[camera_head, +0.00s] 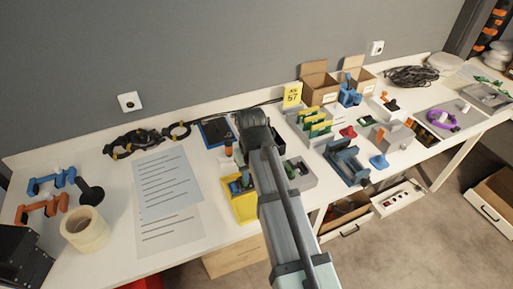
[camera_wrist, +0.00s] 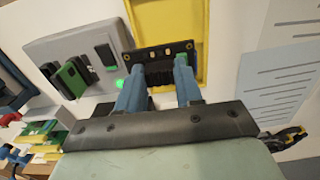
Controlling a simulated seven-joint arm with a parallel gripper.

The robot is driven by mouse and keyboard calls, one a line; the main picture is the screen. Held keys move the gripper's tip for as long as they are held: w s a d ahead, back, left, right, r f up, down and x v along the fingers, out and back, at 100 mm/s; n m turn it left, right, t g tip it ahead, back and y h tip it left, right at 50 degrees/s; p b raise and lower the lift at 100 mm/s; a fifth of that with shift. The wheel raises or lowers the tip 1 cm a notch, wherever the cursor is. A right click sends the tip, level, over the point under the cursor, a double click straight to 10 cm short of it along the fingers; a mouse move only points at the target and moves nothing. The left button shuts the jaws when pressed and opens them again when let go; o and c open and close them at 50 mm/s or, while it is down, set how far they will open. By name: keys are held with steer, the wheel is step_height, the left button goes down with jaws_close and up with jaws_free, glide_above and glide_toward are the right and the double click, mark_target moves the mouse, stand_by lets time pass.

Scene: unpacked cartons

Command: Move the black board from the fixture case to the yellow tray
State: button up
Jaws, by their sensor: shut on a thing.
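My gripper (camera_wrist: 160,72) is shut on the black board (camera_wrist: 158,53), a dark plate with gold-ringed holes and a green part at one end. The board is in front of the yellow tray (camera_wrist: 200,14) in the wrist view; its height above the tray is unclear. The yellow tray (camera_head: 246,211) also shows in the head view, partly hidden by my arm. The grey fixture case (camera_wrist: 112,28) is left of the tray in the wrist view and holds black and green pieces. In the head view this case (camera_head: 313,181) is right of my arm, partly covered.
Printed sheets (camera_head: 168,182) lie left of the tray. A rack of green boards (camera_head: 314,124) and a blue clamp-like fixture (camera_head: 346,163) stand to the right. A tape roll (camera_head: 85,229) is at the front left. Two open cartons (camera_head: 320,92) stand at the back.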

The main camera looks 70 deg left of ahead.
steer(key=shift+s+d+f, duration=0.35)
steer(key=shift+d+f, duration=0.3)
steer(key=shift+f, duration=0.2)
steer(key=shift+s+d+f, duration=0.3)
steer(key=shift+d+f, duration=0.4)
steer(key=shift+f, duration=0.2)
steer(key=shift+s+d+f, duration=0.35)
steer(key=shift+d+f, duration=0.3)
steer(key=shift+f, duration=0.2)
steer(key=shift+f, duration=1.45)
steer(key=o, duration=1.2)
step_height(320, 180, up, 14)
steer(key=shift+f, duration=0.15)
steer(key=shift+w, duration=0.1)
